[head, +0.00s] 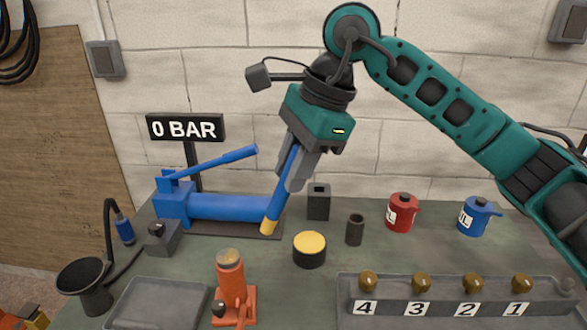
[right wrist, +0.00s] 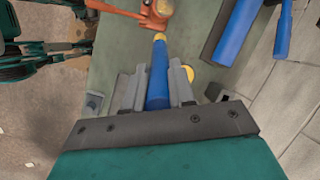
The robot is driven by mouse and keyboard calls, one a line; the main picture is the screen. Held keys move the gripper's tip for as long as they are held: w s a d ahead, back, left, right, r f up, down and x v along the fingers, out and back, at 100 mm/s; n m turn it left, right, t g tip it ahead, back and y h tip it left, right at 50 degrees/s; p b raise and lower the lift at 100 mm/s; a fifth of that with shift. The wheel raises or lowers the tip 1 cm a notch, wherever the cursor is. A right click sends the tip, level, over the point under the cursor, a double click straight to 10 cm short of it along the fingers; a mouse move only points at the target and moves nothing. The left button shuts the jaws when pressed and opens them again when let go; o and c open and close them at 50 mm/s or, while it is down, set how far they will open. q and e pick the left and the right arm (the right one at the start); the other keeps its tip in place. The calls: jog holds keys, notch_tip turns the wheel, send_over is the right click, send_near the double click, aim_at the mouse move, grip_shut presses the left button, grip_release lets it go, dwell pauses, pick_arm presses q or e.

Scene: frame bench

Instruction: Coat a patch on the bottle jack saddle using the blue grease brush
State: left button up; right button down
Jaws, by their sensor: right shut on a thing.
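The blue grease brush (head: 283,190) hangs tilted, its yellow tip pointing down, in my right gripper (head: 294,170), which is shut on its handle. The right wrist view shows the brush (right wrist: 157,85) between the fingers, its tip towards the jack. The orange bottle jack (head: 231,280) stands upright at the front of the bench. Its round saddle (head: 229,256) has a dull yellow-brown top and lies left of and nearer than the brush tip, apart from it in the head view. A dark round tin with a yellow top (head: 310,245) stands right of the brush. My left gripper is not in view.
A blue hand pump (head: 225,207) with a raised lever lies behind the brush, under the 0 BAR sign (head: 185,128). A grey tray (head: 160,304) is left of the jack. A numbered rack (head: 445,305), red can (head: 402,213) and blue can (head: 478,217) are to the right.

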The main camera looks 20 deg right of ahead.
aim_at(293, 148)
jog(key=shift+r+p, duration=0.95)
jog(key=shift+r, duration=0.55)
jog(key=shift+a, duration=0.1)
